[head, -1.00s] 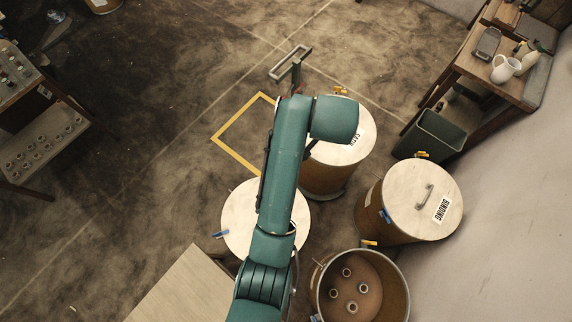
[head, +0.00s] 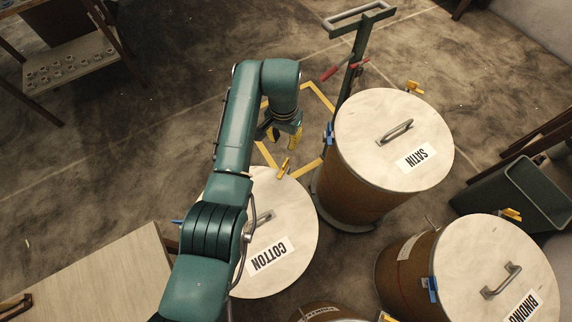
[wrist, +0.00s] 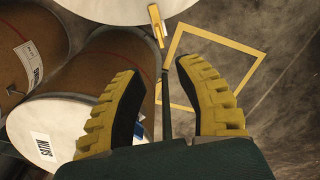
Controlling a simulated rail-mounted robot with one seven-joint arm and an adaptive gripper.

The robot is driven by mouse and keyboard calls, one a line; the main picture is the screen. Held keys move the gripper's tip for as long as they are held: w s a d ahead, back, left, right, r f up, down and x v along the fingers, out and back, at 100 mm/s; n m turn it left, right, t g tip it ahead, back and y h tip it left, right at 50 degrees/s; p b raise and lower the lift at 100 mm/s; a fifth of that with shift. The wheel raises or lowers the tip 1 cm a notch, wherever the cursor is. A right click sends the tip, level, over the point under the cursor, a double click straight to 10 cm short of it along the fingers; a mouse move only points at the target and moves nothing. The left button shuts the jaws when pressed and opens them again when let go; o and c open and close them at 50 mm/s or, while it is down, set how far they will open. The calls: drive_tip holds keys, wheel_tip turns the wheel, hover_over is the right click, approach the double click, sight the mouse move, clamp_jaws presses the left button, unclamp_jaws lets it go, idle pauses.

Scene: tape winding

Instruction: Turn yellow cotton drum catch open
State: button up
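The cotton drum's white lid (head: 285,215), labelled COTTON, is partly covered by my arm in the head view. Its yellow catch (head: 283,168) sits at the lid's far edge. In the wrist view the yellow catch (wrist: 157,25) shows at the rim of the white lid (wrist: 110,8), beyond my fingertips. A blue catch (head: 177,222) sits on the drum's left side. My gripper (head: 284,139) is open and empty, just past the yellow catch and apart from it. In the wrist view its two yellow-padded fingers (wrist: 160,72) are spread wide.
The satin drum (head: 360,125) stands close on the right, on a trolley with a tall handle (head: 358,18). The binding drum (head: 460,265) is at lower right, near a dark bin (head: 510,195). A yellow floor outline (head: 318,97) lies behind the gripper. A table (head: 110,275) is at lower left.

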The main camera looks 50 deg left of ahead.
sight(285, 163)
wheel_tip(285, 163, down, 16)
drive_tip(key=b, duration=0.8)
drive_tip(key=shift+w, duration=0.1)
drive_tip(key=shift+r, duration=0.1)
clamp_jaws()
